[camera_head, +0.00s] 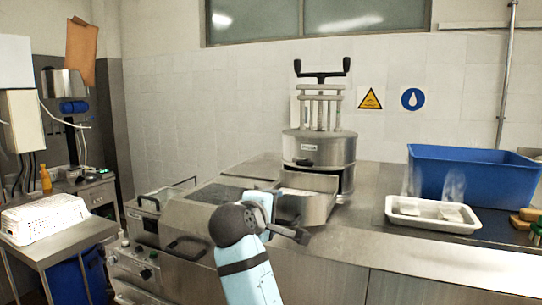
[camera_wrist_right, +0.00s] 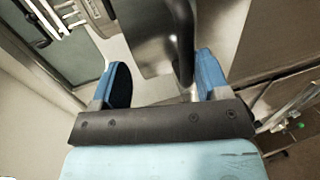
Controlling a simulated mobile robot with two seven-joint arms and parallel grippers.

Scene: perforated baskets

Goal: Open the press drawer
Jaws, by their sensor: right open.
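The press (camera_head: 319,148) is a steel cylinder with thin posts and a black two-ended handle on top, standing at the back of the counter. Its steel drawer (camera_head: 320,207) sticks out at the front, below the cylinder, and part of its inside shows. My right gripper (camera_wrist_right: 160,78) is open, at the drawer's front. In the head view my wrist hides part of the drawer's left side. My left gripper is not in view.
A fryer-like unit (camera_head: 185,225) with black handles stands left of the drawer. A blue bin (camera_head: 465,175) and a white tray (camera_head: 433,214) sit on the right counter. A white perforated basket (camera_head: 45,218) lies on a left side table.

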